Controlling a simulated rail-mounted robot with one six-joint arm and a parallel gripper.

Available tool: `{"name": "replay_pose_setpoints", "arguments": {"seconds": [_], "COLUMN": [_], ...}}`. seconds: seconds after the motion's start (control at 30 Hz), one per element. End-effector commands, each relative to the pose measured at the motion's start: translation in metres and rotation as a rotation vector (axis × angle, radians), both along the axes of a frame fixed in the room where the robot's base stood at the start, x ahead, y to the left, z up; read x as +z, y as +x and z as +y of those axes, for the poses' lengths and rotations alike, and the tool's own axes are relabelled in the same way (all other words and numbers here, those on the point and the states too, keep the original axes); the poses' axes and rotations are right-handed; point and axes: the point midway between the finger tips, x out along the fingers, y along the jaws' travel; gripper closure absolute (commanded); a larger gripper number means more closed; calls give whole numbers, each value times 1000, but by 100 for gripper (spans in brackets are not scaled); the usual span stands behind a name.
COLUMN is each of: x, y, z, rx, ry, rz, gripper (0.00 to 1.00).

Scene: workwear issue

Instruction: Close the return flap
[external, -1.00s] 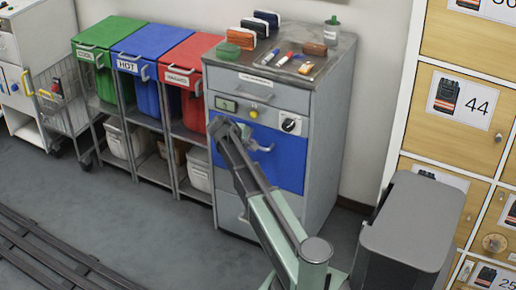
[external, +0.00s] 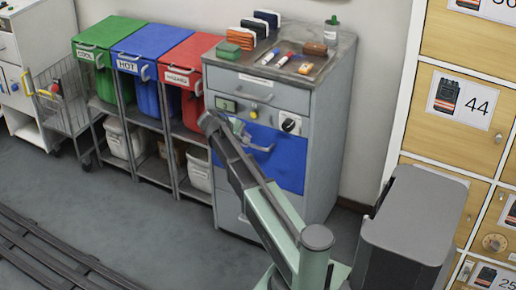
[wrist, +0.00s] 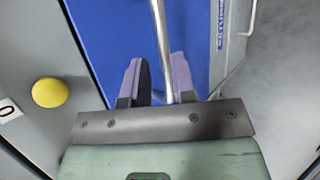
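The return flap is the blue panel (external: 285,160) on the front of the grey cabinet. It also fills the upper middle of the wrist view (wrist: 112,35). A metal bar handle (external: 262,148) crosses its upper part; in the wrist view the bar (wrist: 163,40) runs down between my fingers. My gripper (wrist: 160,80) is open, with one pale finger on each side of the bar. The bar lies close to the right finger, with a gap at the left one; contact is unclear. My wrist hides the flap's left part in the external view, so I cannot tell how far it stands open.
A yellow button (external: 252,114) and a black dial (external: 290,124) sit above the flap. The cabinet top (external: 345,48) holds pens, cases and a bottle. Red (external: 185,75), blue and green bins stand at left. Wooden lockers (external: 455,140) stand at right. Floor at front left is clear apart from rails.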

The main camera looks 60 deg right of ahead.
Motion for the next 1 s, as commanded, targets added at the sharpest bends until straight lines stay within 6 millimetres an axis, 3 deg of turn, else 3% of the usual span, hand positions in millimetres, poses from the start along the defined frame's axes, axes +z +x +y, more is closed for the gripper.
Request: {"name": "replay_pose_setpoints", "arguments": {"seconds": [0.03, 0.2, 0.8, 0.87, 0.97, 1.0], "x": [21, 43, 42, 32, 14, 8], "y": [5, 17, 22, 11, -1, -3], "z": [9, 31, 40, 60, 130, 167], "rx": [1, 2, -35, -97, -153, -160], "ry": [0, -1, -4, 52, 185, 248], "rz": [0, 0, -37, -126, -266, -311], "gripper": [76, 76, 76, 76, 76, 76]}}
